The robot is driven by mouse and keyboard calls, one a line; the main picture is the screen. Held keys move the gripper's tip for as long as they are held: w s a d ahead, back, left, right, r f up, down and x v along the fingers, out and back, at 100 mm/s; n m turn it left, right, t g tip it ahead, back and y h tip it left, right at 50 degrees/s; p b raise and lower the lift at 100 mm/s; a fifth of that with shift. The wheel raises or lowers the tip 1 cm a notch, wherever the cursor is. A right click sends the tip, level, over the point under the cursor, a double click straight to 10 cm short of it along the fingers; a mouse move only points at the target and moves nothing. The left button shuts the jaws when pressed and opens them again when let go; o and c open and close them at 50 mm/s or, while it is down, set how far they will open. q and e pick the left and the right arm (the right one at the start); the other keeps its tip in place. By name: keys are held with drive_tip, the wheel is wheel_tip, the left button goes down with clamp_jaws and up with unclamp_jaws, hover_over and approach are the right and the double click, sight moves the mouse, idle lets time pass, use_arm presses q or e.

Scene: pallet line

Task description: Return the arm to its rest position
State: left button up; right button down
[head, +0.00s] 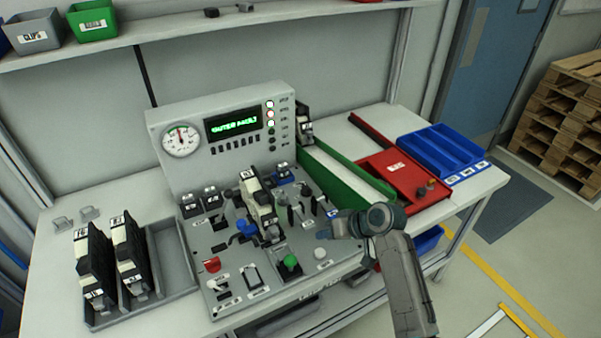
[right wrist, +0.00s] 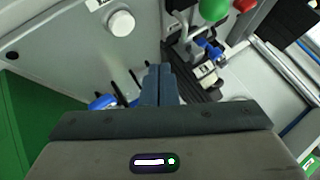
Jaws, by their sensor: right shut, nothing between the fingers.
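My right arm comes in from the lower right in the head view. Its gripper (head: 323,235) is over the front right part of the grey control panel (head: 225,262), near a white round knob (head: 320,253). In the right wrist view the gripper's two dark fingers (right wrist: 159,84) are together with nothing between them. Whether the fingertips touch the panel cannot be told. My left gripper is not in view.
Black modules stand in a grey tray (head: 178,252) at left. The panel carries several switches, a gauge (head: 181,140) and a lit display (head: 234,124). A red tray (head: 421,191) and blue bin (head: 428,145) lie right.

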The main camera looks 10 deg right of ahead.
drive_tip(key=s+d+f+h, duration=0.2)
drive_tip(key=s+d+f, duration=0.1)
drive_tip(key=s, duration=0.5)
drive_tip(key=s+d+f+h, duration=0.2)
drive_tip(key=s+d+f, duration=0.1)
drive_tip(key=s, duration=0.4)
drive_tip(key=s+d+r+m+g+h, duration=0.1)
drive_tip(key=s+d+r+h, duration=0.15)
drive_tip(key=s, duration=0.65)
drive_tip(key=s+d+r+g+h, duration=0.15)
drive_tip(key=s+d, duration=0.25)
drive_tip(key=s, duration=0.5)
drive_tip(key=s+d+f+b+x, duration=0.15)
drive_tip(key=s+x, duration=0.25)
drive_tip(key=x, duration=1.3)
drive_tip(key=s+b+x, duration=0.3)
drive_tip(key=s+x, duration=0.1)
drive_tip(key=x, duration=1.2)
drive_tip(key=s+f+b, duration=0.1)
drive_tip(key=s+f, duration=0.8)
drive_tip(key=f, duration=0.3)
drive_tip(key=s+d+f+g+b, duration=0.1)
drive_tip(key=s+f+b, duration=0.1)
drive_tip(key=s+f, duration=0.7)
wheel_tip(320, 180, down, 3)
drive_tip(key=shift+f+m, duration=0.2)
drive_tip(key=shift+m, duration=0.1)
